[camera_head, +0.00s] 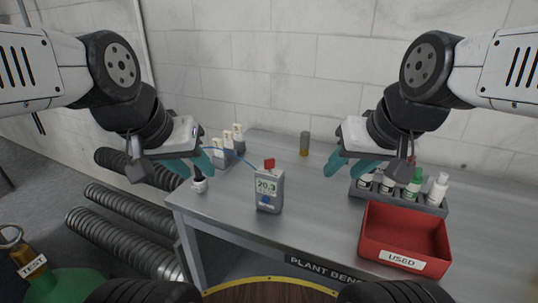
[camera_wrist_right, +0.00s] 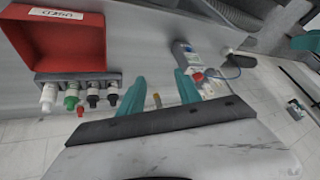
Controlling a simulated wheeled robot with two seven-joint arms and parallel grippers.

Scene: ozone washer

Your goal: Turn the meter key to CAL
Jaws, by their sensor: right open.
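The meter (camera_head: 268,190) is a small grey box standing upright on the bench, with a lit display reading about 20.3. A red piece (camera_head: 269,163) sits on its top and a blue knob (camera_head: 265,201) is low on its front; I cannot tell the key's setting. The meter also shows in the right wrist view (camera_wrist_right: 184,55). My left gripper (camera_head: 200,173) is open and empty, left of the meter, above the bench's left end. My right gripper (camera_head: 342,174) is open and empty, right of the meter and apart from it; its fingers show in the wrist view (camera_wrist_right: 158,92).
A brown vial (camera_head: 304,144) is at the back. A bottle rack (camera_head: 400,196) and red USED bin (camera_head: 405,232) occupy the right. The bench between meter and bin is clear.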

